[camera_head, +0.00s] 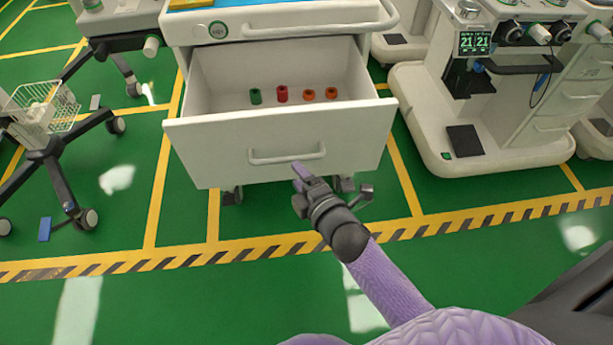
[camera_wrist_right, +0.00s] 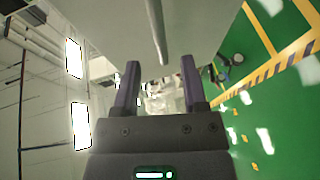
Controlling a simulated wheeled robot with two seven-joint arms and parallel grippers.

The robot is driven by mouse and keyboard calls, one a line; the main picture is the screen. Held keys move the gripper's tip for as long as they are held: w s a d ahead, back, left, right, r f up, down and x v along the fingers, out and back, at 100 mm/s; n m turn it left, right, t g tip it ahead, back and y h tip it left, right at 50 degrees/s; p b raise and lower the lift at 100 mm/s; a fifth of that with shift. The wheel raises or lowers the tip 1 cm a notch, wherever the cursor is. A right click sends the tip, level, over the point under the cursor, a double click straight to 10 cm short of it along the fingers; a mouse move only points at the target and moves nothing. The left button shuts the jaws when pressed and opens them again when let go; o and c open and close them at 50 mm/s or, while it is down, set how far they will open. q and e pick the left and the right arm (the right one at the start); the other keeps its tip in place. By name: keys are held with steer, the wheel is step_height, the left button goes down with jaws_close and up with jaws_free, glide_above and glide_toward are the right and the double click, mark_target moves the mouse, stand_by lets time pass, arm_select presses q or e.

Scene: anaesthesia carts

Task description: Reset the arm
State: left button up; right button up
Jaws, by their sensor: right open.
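My right arm comes in from the lower right of the head view. Its gripper (camera_head: 301,174) is in front of the open cart drawer (camera_head: 215,150), close below the drawer handle (camera_head: 287,158). In the right wrist view the two fingers (camera_wrist_right: 160,64) stand apart with nothing between them. The handle (camera_wrist_right: 156,30) shows there as a bar beyond the fingertips, on the pale drawer front. Whether any finger touches the handle is hard to tell. My left gripper is not in view.
The pulled-out drawer holds a green vial (camera_head: 256,96), a red vial (camera_head: 282,93) and two orange vials (camera_head: 309,95). An anaesthesia machine (camera_head: 500,120) stands right, a wheeled stand with a wire basket (camera_head: 45,105) left. The green floor (camera_head: 200,310) in front is clear.

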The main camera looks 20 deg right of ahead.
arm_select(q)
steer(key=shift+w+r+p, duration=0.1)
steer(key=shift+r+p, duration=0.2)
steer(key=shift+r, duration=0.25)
arm_select(e)
steer(key=v, duration=0.3)
steer(key=s+d+f+m+g+h+p, duration=0.2)
steer(key=s+f+m+g+p, duration=0.4)
steer(key=s+f, duration=0.75)
arm_select(q)
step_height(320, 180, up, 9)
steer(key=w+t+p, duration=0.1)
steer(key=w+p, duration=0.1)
steer(key=p, duration=0.1)
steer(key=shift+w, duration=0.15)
arm_select(e)
steer(key=s+d+f+m+g, duration=0.2)
steer(key=s+m+g, duration=0.2)
steer(key=s, duration=0.9)
steer(key=s+d+f+m+g, duration=0.2)
steer(key=s+m+g, duration=0.3)
steer(key=s, duration=0.9)
steer(key=shift+s+d+m+g+h, duration=0.3)
steer(key=shift+d+g+h, duration=0.15)
steer(key=shift+g, duration=0.15)
